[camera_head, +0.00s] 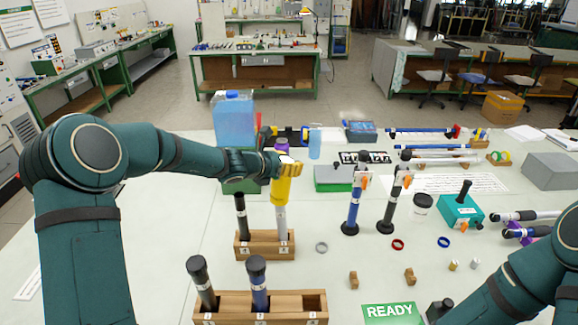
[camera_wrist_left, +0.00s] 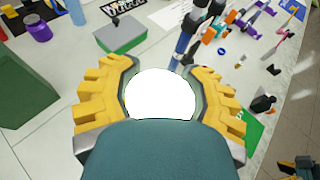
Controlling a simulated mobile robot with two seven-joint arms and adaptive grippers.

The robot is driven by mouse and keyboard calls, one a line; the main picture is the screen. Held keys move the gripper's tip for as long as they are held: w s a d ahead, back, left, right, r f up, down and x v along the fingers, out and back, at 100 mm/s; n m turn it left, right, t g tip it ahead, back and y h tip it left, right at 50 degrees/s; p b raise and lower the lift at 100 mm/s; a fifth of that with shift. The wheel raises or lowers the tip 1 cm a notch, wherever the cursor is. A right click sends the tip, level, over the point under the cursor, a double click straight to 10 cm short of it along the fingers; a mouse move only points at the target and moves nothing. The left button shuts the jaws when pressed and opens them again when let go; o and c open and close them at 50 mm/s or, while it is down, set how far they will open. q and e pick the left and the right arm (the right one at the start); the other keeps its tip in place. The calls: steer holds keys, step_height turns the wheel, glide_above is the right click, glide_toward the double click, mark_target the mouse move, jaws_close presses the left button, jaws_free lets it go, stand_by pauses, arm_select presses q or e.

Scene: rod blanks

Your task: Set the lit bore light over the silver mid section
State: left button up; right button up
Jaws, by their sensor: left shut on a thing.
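The silver mid section (camera_head: 281,223) stands upright in the right hole of the rear wooden rack (camera_head: 265,249). My left gripper (camera_head: 284,186) is right over it, and its yellow fingers hide the top of the section. In the left wrist view the gripper (camera_wrist_left: 160,100) is shut around a glowing white disc, which I take to be the lit bore light (camera_wrist_left: 160,93). I cannot tell whether the light touches the section. My right arm enters at lower right in the head view. Part of my right gripper (camera_wrist_left: 298,166) seems to show at the wrist view's corner, too cut off to judge.
A dark rod (camera_head: 241,216) stands beside the silver one. A front rack (camera_head: 286,305) holds a grey rod (camera_head: 201,281) and a blue rod (camera_head: 259,283). Two stands (camera_head: 351,209) (camera_head: 391,205) rise to the right. A grey ring (camera_head: 321,247) lies near the rear rack.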

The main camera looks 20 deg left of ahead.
arm_select(q)
steer(key=shift+a+f, duration=0.1)
steer(key=shift+f, duration=0.15)
arm_select(e)
steer(key=shift+w, duration=0.1)
arm_select(q)
steer(key=o, duration=1.3)
steer(key=shift+o, duration=1)
steer(key=shift+r, duration=0.1)
arm_select(e)
steer(key=shift+r, duration=0.1)
arm_select(q)
steer(key=v, duration=1.2)
steer(key=shift+r, duration=0.2)
